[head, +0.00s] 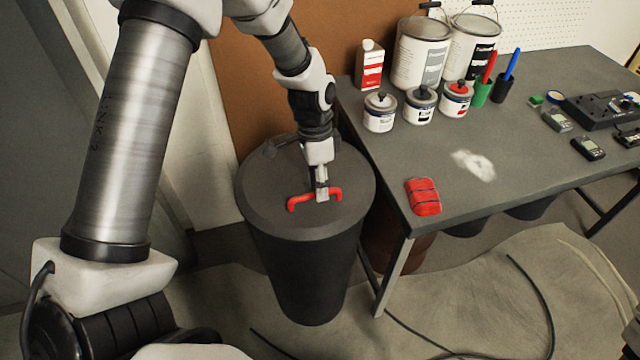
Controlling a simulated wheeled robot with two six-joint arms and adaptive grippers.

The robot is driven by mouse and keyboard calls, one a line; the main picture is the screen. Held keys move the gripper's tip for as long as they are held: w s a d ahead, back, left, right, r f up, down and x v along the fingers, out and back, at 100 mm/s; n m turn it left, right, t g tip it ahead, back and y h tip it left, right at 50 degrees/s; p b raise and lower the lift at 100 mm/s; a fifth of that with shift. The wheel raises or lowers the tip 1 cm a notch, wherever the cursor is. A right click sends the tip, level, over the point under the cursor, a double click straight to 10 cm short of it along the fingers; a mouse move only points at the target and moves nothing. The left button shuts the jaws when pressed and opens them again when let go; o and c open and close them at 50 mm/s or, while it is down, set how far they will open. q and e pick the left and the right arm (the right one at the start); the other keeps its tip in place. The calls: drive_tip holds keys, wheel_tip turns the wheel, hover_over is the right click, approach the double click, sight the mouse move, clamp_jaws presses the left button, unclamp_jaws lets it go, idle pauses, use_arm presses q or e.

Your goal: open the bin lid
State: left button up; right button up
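The bin (306,275) is a dark grey, tapered drum standing on the floor left of the table. Its round grey lid (262,190) lies flat on top and looks closed. A red U-shaped handle (298,203) stands on the lid. My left gripper (321,194) points down at the middle of the handle, with a light fingertip in front of the red bar. The gripper is seen edge-on and the far finger is hidden, so its grip on the bar is unclear.
The grey table (520,165) stands close on the bin's right, with its near corner beside the lid. A red bundle (423,197) lies near that corner. Small paint cans (380,113) and large cans (422,55) stand farther back. A brown panel (235,75) rises behind the bin.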

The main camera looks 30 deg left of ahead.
use_arm(q)
drive_tip(key=shift+d+f, duration=0.1)
drive_tip(key=shift+f, duration=0.2)
drive_tip(key=shift+s+r, duration=0.15)
clamp_jaws()
